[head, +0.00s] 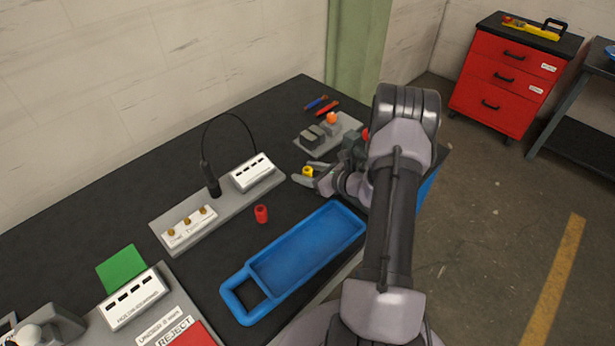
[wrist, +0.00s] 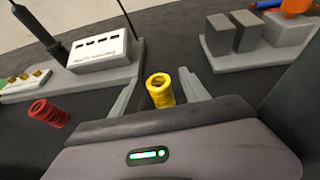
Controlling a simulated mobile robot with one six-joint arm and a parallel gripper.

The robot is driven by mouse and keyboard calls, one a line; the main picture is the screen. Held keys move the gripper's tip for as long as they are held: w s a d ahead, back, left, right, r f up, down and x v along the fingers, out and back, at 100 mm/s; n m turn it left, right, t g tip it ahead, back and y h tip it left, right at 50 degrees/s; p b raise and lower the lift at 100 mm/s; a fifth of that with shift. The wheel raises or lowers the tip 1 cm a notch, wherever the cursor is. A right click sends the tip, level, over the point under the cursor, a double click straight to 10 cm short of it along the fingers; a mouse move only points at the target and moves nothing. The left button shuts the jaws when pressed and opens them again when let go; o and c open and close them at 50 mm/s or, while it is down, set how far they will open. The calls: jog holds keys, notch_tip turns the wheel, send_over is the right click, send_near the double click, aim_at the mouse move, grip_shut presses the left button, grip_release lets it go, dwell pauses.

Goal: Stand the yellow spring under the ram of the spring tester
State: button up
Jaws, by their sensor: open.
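The yellow spring (head: 308,171) stands upright on the dark bench top, between the bench fixtures. In the wrist view the yellow spring (wrist: 160,91) is between the two fingers of my gripper (wrist: 158,76), with a visible gap on each side. My gripper (head: 305,176) is open and low over the bench; in the head view a finger hides the lower part of the spring. I cannot make out the ram of the spring tester; a grey device (head: 45,325) at the lower left is cut off by the frame edge.
A red spring (head: 261,214) stands left of my gripper. A blue tray (head: 232,300) lies in front. A grey base (head: 165,240) with a black cabled probe (head: 210,180) and white blocks is behind left. A grey fixture (head: 345,122) with dark blocks is behind my gripper.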

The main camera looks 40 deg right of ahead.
grip_shut()
jog(key=shift+r, duration=0.2)
